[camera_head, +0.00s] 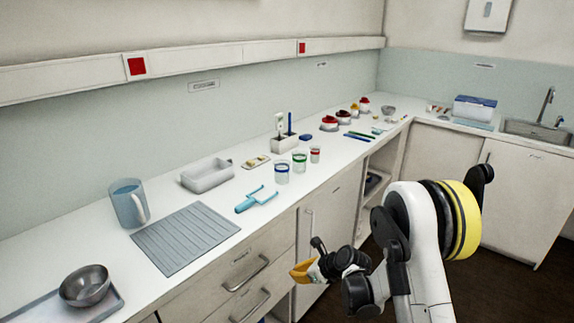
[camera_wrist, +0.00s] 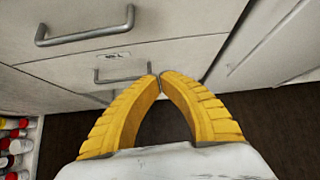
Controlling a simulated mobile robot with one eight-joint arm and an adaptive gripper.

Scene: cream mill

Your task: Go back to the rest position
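My gripper (camera_head: 302,271) is in front of the counter's cabinet fronts, below the level of the worktop, in the head view. Its yellow fingers also show in the wrist view (camera_wrist: 160,76), with their tips together and nothing between them. The gap behind the tips shows only dark floor. My arm is bent, with its elbow at the right of the head view. The gripper is apart from the counter items.
Drawer handles (camera_wrist: 85,36) protrude near my gripper. Red-capped bottles (camera_wrist: 15,147) show at lower left. Dark floor (camera_head: 500,290) is clear.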

